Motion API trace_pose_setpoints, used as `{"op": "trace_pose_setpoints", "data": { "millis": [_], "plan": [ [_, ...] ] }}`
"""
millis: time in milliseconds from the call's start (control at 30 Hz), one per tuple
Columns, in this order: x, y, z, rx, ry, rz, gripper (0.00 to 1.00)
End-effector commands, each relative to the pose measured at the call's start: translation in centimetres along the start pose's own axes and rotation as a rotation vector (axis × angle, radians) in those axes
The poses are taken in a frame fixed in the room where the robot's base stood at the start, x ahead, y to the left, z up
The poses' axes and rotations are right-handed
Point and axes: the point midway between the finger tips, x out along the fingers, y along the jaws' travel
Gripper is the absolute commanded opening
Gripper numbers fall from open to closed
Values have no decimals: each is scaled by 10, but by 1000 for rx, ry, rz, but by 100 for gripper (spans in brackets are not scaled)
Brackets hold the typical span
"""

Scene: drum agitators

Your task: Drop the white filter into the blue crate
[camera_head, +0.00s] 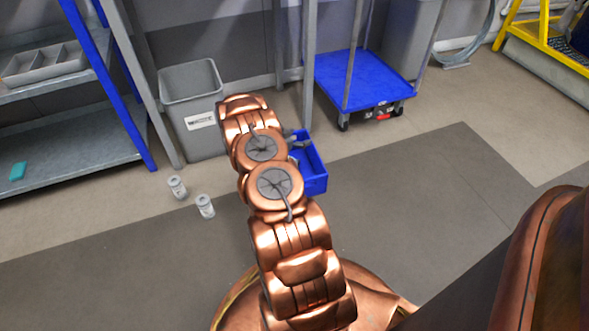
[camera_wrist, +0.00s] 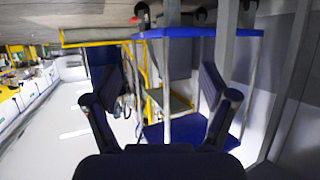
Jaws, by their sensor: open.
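Two small white cylinders (camera_head: 177,187), (camera_head: 205,206) stand on the floor left of my arm in the head view. Either may be the white filter; I cannot tell which. The blue crate (camera_head: 316,178) is on the floor just right of my arm, partly hidden by it. A small pale patch shows at the crate's left edge, too covered to identify. My gripper (camera_wrist: 160,85) is open in the wrist view, its dark fingers wide apart with nothing between them. Neither the cylinders nor the crate can be made out in that view. In the head view my arm mostly hides the gripper.
A grey bin (camera_head: 190,85) stands behind the cylinders. A shelf rack (camera_head: 75,160) is at the left, with a teal item (camera_head: 17,171) on it. A blue cart (camera_head: 365,80) stands behind the crate. Yellow steps (camera_head: 545,35) are at far right. Floor at right is clear.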

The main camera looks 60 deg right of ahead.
Motion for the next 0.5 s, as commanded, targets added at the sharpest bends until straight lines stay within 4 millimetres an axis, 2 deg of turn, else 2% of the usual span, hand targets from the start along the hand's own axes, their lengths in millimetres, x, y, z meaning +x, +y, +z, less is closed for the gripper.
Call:
{"op": "trace_pose_setpoints", "data": {
  "millis": [167,500],
  "plan": [
    [-8,-1,0,0,0,-1,84],
    [-59,-2,1,-1,-2,-3,84]
  ]
}}
